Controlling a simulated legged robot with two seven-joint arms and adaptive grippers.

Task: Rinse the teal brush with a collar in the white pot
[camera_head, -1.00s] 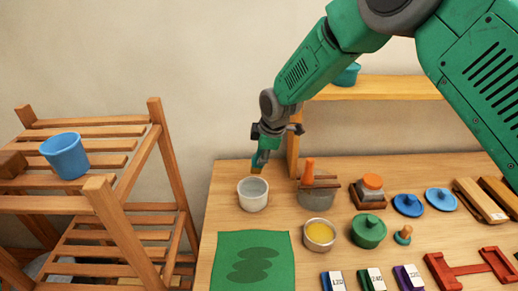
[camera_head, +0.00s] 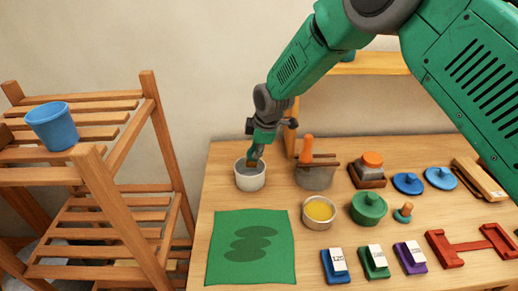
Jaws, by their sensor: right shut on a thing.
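My right gripper (camera_head: 264,128) comes down from the upper right and is shut on the teal brush (camera_head: 259,141), of which only a short teal part and a brownish tip show. The brush points down. Its tip overlaps the opening of the white pot (camera_head: 250,182), near the far rim; how deep it reaches inside cannot be told. The white pot stands upright at the left back of the table. My left gripper is not in view.
A grey pot (camera_head: 316,181) with an orange-handled tool stands close right of the white pot. A yellow-filled bowl (camera_head: 309,220), a green lidded pot (camera_head: 368,211) and a green mat (camera_head: 226,226) lie nearer. A wooden rack (camera_head: 150,150) with a blue bucket (camera_head: 52,128) stands left.

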